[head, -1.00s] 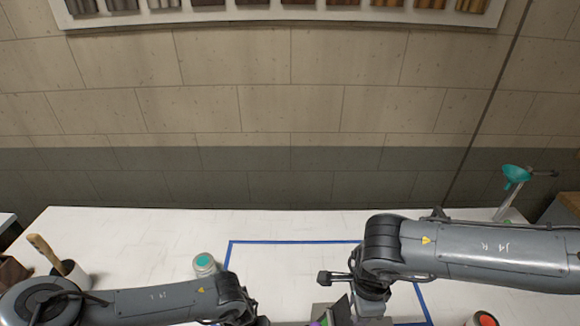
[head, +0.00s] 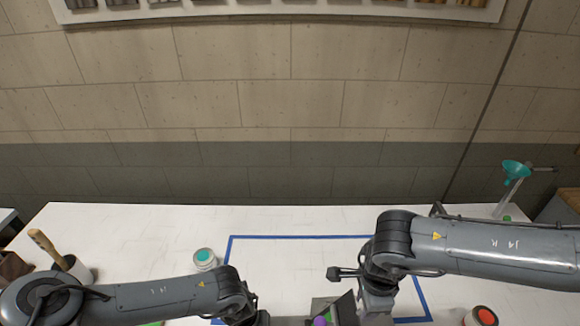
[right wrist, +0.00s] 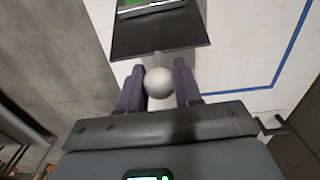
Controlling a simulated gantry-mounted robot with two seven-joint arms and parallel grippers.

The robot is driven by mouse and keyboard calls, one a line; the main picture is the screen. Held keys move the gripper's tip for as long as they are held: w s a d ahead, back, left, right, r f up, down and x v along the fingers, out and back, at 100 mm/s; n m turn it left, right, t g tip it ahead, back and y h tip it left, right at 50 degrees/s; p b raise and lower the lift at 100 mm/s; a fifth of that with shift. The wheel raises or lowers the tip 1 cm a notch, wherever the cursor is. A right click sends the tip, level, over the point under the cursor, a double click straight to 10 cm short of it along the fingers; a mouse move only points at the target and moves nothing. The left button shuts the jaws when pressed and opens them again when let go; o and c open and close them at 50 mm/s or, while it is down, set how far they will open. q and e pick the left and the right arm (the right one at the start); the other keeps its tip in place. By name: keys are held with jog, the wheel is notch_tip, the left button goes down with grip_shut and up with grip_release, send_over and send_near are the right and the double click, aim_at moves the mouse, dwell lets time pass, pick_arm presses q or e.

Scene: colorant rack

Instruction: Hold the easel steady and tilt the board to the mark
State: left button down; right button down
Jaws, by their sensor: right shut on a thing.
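The dark board (right wrist: 160,32) fills the top of the right wrist view, with a bright green patch at its upper end. A round silver knob (right wrist: 158,83) sits on a short stem at the board's near edge. My right gripper (right wrist: 158,90) is shut on this knob, one purple-grey finger on each side. In the head view the dark board (head: 344,307) shows tilted at the bottom edge, beside my right wrist. The rest of the easel is mostly cut off or hidden there. My left gripper (head: 264,319) is at the bottom edge, too cut off to read its fingers. I cannot make out the mark.
A blue tape outline (head: 300,237) marks the white table (head: 130,235). A cup with a wooden-handled tool (head: 80,272) is far left.

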pick_arm(q)
jog(key=shift+a, duration=0.3)
pick_arm(e)
jog(key=shift+d+f, duration=0.2)
jog(key=shift+d, duration=0.25)
pick_arm(q)
jog(key=shift+f, duration=0.1)
pick_arm(e)
jog(key=shift+d+f, duration=0.4)
jog(key=shift+d, duration=0.45)
jog(key=shift+d+f, duration=0.5)
jog(key=shift+d, duration=0.3)
jog(key=shift+d, duration=0.1)
jog(key=shift+w+d+f, duration=0.1)
jog(key=shift+d+f, duration=0.45)
jog(key=shift+d, duration=0.25)
